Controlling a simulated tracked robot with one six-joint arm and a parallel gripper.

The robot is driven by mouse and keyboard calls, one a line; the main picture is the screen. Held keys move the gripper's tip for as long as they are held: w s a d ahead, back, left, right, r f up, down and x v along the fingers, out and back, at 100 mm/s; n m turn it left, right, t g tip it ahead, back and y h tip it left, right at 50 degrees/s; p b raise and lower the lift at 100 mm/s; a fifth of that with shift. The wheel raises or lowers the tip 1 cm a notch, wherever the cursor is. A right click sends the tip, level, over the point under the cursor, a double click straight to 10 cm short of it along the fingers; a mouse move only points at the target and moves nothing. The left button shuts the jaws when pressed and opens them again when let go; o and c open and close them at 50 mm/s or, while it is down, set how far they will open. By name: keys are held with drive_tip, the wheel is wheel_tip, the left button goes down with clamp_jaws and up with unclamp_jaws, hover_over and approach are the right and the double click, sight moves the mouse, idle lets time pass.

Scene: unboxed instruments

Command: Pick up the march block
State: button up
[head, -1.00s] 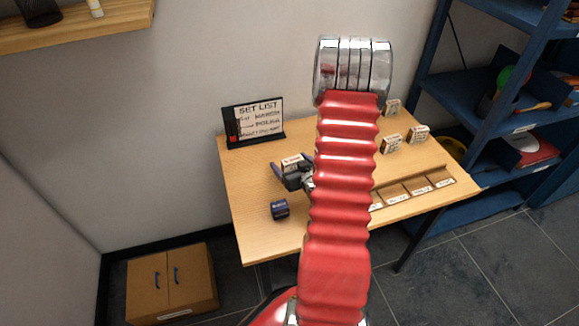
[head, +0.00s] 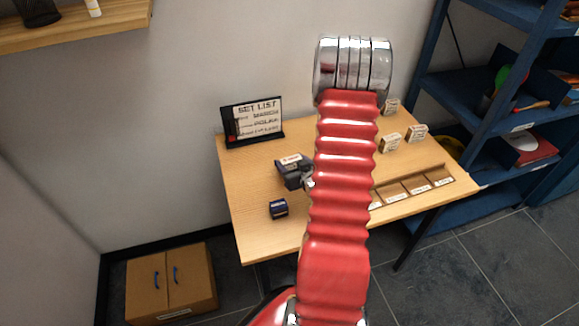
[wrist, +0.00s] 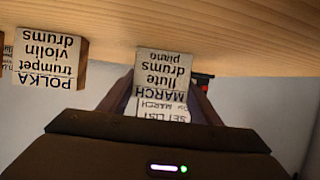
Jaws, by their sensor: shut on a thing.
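The march block (wrist: 160,75) is a pale wooden block with a white label reading MARCH, flute, drums, piano, upside down in the wrist view. My gripper (wrist: 160,98) is shut on it, one finger on each side. In the head view, my dark gripper (head: 293,171) is over the left half of the table, and the block (head: 291,159) shows as a small pale patch between the jaws. I cannot tell whether the block touches the tabletop. My red arm hides part of the table.
The polka block (wrist: 47,60) is beside it in the wrist view. On the table (head: 245,190) stand a set list sign (head: 258,121), a small navy object (head: 278,209), a slotted rack (head: 412,188) and three blocks at the right (head: 390,142). Blue shelves (head: 480,135) stand at right.

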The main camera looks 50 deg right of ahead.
sight(291, 158)
drive_tip(key=shift+r, duration=0.2)
drive_tip(key=shift+r, duration=4.85)
